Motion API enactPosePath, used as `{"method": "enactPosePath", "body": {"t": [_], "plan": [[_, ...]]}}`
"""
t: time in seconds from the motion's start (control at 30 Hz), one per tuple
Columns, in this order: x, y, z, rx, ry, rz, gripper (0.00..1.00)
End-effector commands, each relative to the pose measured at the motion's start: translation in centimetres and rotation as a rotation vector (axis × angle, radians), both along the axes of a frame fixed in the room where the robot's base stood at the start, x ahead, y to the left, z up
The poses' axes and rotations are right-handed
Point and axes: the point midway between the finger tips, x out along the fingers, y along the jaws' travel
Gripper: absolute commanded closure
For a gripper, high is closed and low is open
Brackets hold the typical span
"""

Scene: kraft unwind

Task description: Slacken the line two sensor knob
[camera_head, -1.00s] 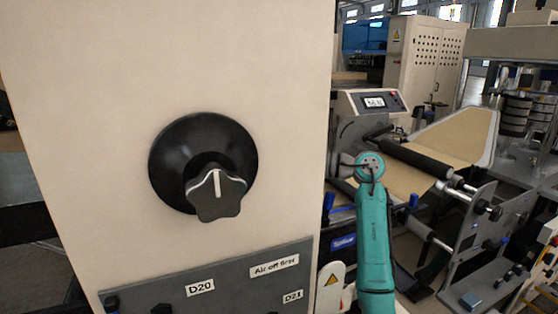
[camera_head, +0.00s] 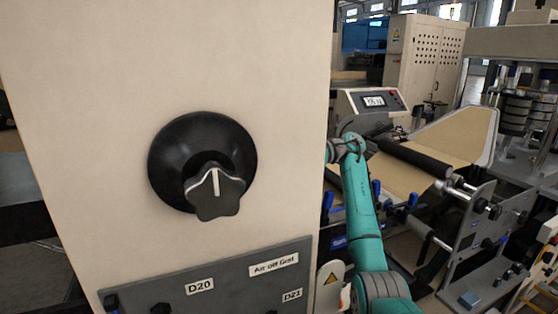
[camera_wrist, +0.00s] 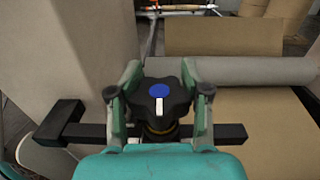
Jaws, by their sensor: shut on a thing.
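A black lobed knob (camera_wrist: 177,97) with a blue cap and a white mark sits between the fingers of my gripper (camera_wrist: 160,84) in the wrist view. The fingers are shut on it from the left and right. Its white mark points toward the bottom of the picture. The knob stands on a brass-coloured collar above a dark crossbar (camera_wrist: 228,133). In the head view my gripper and this knob are hidden behind the beige cabinet. I cannot read a line label on the knob.
The beige cabinet (camera_head: 90,110) carries another black star knob (camera_head: 215,190) close to the head camera. A console with a small display (camera_head: 374,101) stands behind my arm. A dark roller (camera_head: 415,160) and kraft web (camera_head: 400,180) lie to the right.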

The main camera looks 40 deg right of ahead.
Motion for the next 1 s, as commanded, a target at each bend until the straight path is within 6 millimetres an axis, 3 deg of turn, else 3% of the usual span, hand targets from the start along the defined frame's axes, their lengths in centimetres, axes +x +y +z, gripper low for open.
{"method": "enactPosePath", "body": {"t": [0.53,0.57,0.63,1.0], "plan": [[-0.04,-0.26,-0.61,0.001,0.012,0.021,0.89],[-0.04,-0.26,-0.61,0.001,0.012,0.021,0.5],[-0.04,-0.23,-0.57,0.001,0.011,0.021,0.34],[-0.01,-0.05,0.19,-0.001,0.003,0.023,0.34]]}}
